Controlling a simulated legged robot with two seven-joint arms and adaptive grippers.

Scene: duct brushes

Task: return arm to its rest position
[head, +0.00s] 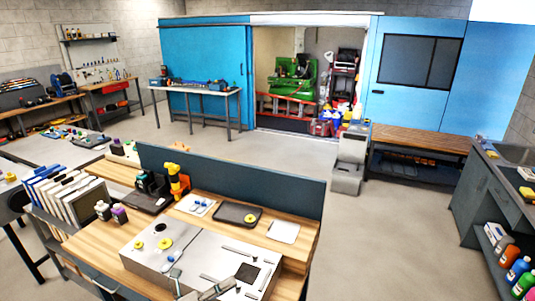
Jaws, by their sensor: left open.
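My left gripper (200,290) shows at the bottom edge of the head view, low over the front of the grey panel (200,252) on the wooden workbench. Its jaws are apart and I see nothing between them. The rest of the left arm is mostly out of frame. A yellow disc (165,243) and a thin brush-like piece with a pale blue end (170,258) lie on the panel, left of its middle; both are small and unclear. My right gripper is not in view.
A dark tray (226,214) holding a yellow round piece and a pale tray (284,232) lie behind the panel. An orange-and-black device (178,182) stands at the back left. A dark divider (260,180) borders the bench. Open floor (390,240) lies to the right.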

